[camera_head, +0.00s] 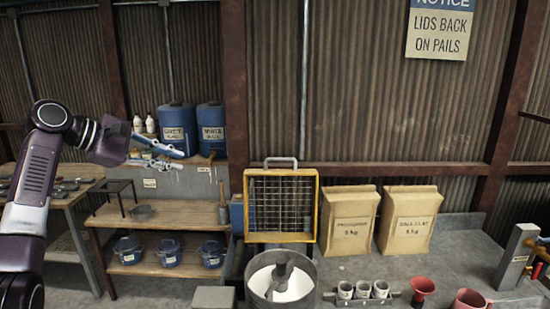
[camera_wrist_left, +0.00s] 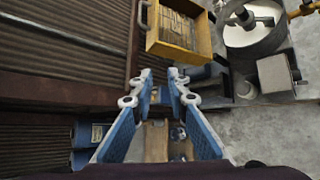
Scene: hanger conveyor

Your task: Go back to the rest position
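My left gripper (camera_head: 182,159) is raised at the left in the head view, in front of the shelf with the blue drums. Its two fingers point right and are spread apart, with nothing between them. In the left wrist view the gripper (camera_wrist_left: 160,82) also shows open, with a clear gap between its blue and white fingers. My right gripper and right arm are in neither view.
A yellow-framed sieve (camera_head: 316,207) stands upright behind a round mixing tub (camera_head: 255,286). Two paper sacks (camera_head: 349,219) stand to the right. Blue drums (camera_head: 178,128) sit on a shelf, and lidded pails (camera_head: 167,252) on a lower one. A wooden bench (camera_head: 75,195) is at left.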

